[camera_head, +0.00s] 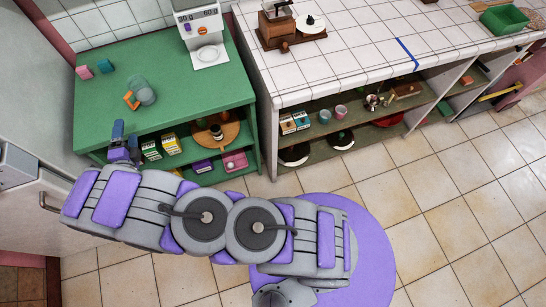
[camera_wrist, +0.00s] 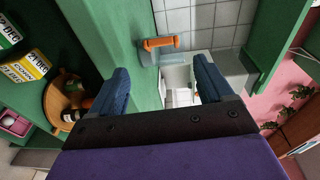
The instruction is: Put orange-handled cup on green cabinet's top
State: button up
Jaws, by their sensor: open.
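A white scale (camera_head: 210,55) stands at the back right. Boxes and a wooden round board (camera_head: 217,136) fill the shelf below. The top's front right is clear.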

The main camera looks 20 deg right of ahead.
jog(key=w+d+r+n+g+y, duration=0.1)
jog(key=w+r+n+g+y, duration=0.15)
jog(key=r+n, duration=0.2)
jog(key=w+r+n+g+y, duration=0.1)
jog(key=r+n+g+y, duration=0.25)
jog(key=r, duration=0.25)
jog(key=s+d+r+n+g+y, duration=0.2)
jog(key=s+d+r+n+g, duration=0.1)
jog(key=s+d+r, duration=0.15)
jog(key=s+d+r+n+g+h, duration=0.1)
jog(key=s+d+r+n+g, duration=0.1)
jog(key=s+d, duration=0.8)
jog(key=s+d+r+n+g+h, duration=0.1)
jog(key=s+d+n+g, duration=0.3)
jog(key=s+d, duration=0.6)
jog(key=s+d+r+n+g+h, duration=0.2)
jog(key=s+d, duration=0.9)
jog(key=s, duration=0.8)
jog(key=shift+s+r+n+g, duration=0.2)
jog(key=shift+r+n+g, duration=0.4)
jog(key=shift+r+g, duration=0.3)
